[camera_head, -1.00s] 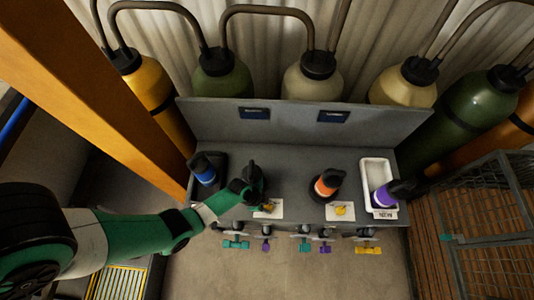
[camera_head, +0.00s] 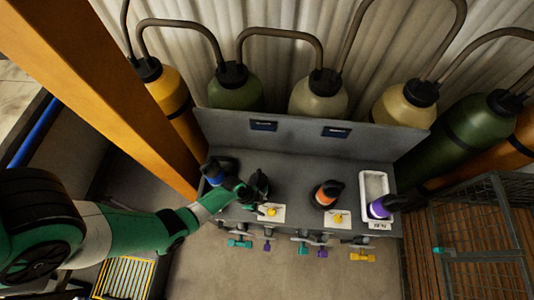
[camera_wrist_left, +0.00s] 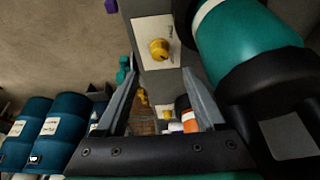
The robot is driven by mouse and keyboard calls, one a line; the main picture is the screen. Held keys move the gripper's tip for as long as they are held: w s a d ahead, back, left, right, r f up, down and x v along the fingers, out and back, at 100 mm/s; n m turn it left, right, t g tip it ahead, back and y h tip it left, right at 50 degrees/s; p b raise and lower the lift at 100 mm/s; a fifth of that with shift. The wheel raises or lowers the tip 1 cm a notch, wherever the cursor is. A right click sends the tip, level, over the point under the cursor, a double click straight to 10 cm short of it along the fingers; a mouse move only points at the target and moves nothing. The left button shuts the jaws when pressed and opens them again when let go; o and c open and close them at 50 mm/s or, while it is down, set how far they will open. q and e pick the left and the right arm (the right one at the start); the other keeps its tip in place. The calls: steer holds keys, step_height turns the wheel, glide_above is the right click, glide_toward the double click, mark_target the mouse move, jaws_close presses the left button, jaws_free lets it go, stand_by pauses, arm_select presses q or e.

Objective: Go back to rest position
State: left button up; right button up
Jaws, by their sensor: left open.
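My left gripper (camera_head: 258,186) is over the left part of the grey bench (camera_head: 290,172), close to a black tool with a blue band (camera_head: 214,174). In the left wrist view its two fingers (camera_wrist_left: 160,68) are spread apart, with nothing held between them. A yellow knob on a white card (camera_head: 271,212) lies just in front of the gripper; a yellow knob also shows beyond the fingers in the wrist view (camera_wrist_left: 159,48). My right gripper is in neither view.
An orange-banded black tool (camera_head: 325,194) stands mid-bench. A purple-banded one (camera_head: 380,207) leans at the white tray (camera_head: 373,179). Coloured valve handles (camera_head: 308,251) line the front edge. Gas cylinders (camera_head: 319,96) stand behind; a wire cage (camera_head: 480,225) is at right. An orange post (camera_head: 110,95) rises left.

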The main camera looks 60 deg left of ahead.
arm_select(q)
steer(key=shift+p+v, duration=0.65)
steer(key=shift+v, duration=0.55)
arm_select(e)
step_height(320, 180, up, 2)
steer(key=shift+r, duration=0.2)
